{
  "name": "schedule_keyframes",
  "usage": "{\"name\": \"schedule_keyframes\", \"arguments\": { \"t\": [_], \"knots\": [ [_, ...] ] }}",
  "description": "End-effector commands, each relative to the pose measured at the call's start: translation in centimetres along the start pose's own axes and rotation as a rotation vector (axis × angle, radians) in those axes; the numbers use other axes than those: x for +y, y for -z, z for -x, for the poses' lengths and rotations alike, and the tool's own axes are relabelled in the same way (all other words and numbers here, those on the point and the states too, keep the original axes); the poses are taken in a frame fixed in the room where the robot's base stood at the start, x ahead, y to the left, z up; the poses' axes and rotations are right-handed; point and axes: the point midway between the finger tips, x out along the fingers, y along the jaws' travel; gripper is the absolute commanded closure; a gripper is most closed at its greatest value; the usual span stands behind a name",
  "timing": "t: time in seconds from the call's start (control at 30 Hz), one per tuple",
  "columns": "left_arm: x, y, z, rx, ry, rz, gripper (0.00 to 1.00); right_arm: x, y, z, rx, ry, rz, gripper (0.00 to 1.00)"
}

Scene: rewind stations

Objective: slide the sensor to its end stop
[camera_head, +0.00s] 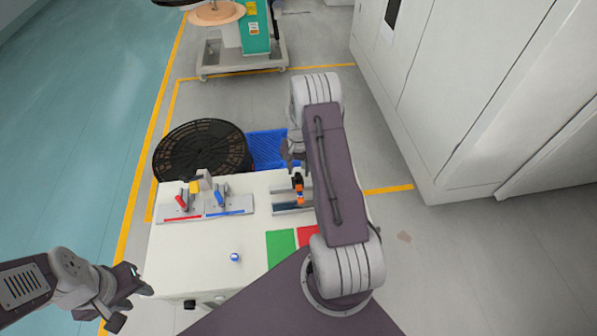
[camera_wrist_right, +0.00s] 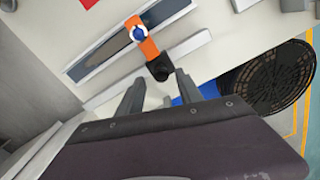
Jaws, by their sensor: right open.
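The sensor is an orange block with a black end and a blue-and-white round part; it sits on a slide rail (camera_head: 290,209) at the table's back right. The orange sensor (camera_head: 300,196) shows partly behind my right arm in the head view. In the right wrist view the sensor (camera_wrist_right: 148,45) crosses the dark rail strip (camera_wrist_right: 120,45), its black end towards my fingers. My right gripper (camera_wrist_right: 158,92) is open and empty, its fingertips just short of the black end. My left gripper (camera_head: 128,301) is open and empty, off the table's front left corner.
Red and blue lever clamps (camera_head: 205,205) stand on a plate at the table's back left. A blue-and-white round object (camera_head: 235,257) and a green square (camera_head: 281,246) lie nearer. A black reel (camera_head: 203,150) and blue crate (camera_head: 264,148) are behind the table.

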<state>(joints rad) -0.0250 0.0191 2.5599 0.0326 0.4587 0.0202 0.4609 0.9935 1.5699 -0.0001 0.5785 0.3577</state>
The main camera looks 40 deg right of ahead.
Motion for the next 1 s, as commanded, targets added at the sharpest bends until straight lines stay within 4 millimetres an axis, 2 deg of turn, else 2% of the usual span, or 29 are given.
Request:
{"name": "schedule_keyframes", "arguments": {
  "t": [0.1,0.2,0.47,0.57,0.6,0.63,1.0],
  "knots": [
    [0.0,0.1,0.6,0.0,0.0,0.0,0.64,0.0,-0.1,-1.7,-0.003,-0.001,0.001,0.57],
    [0.0,0.1,0.7,0.0,0.0,0.0,0.64,0.0,0.0,-2.5,0.0,0.0,0.001,0.57],
    [0.0,0.1,0.7,0.0,0.0,0.0,0.64,0.0,0.0,-2.9,0.0,0.0,0.001,0.57],
    [0.0,0.1,0.7,0.0,0.0,0.0,0.64,0.0,0.0,-2.9,0.0,0.0,0.001,0.82],
    [0.0,0.1,0.7,0.0,0.0,0.0,0.64,0.0,0.0,-2.9,0.0,0.0,0.001,0.94],
    [0.0,0.1,0.7,0.0,0.0,0.0,0.64,0.0,0.0,-2.8,0.0,0.0,0.001,1.0],
    [0.0,0.1,0.7,0.0,0.0,0.0,0.64,0.0,0.0,-2.8,-0.001,0.0,0.001,1.0]
  ]
}}
